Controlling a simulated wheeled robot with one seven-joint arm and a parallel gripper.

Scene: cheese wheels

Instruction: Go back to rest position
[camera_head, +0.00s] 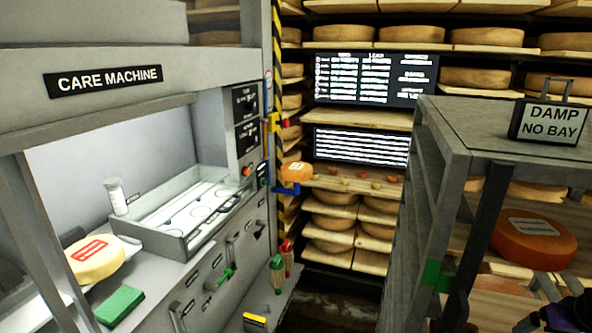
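Dark parts with a purple tint show at the bottom right corner, in front of the grey rack. They look like part of my arm, but they are cut off by the frame edge. I cannot make out the fingertips or whether my gripper is open or shut. I cannot see anything held there.
The care machine (150,228) stands at left with a pale labelled cheese (97,262), a green block (119,305) and a white bottle (116,197). A grey rack (455,150) at right holds an orange cheese (535,245). Cheese shelves fill the back; dark floor shows between.

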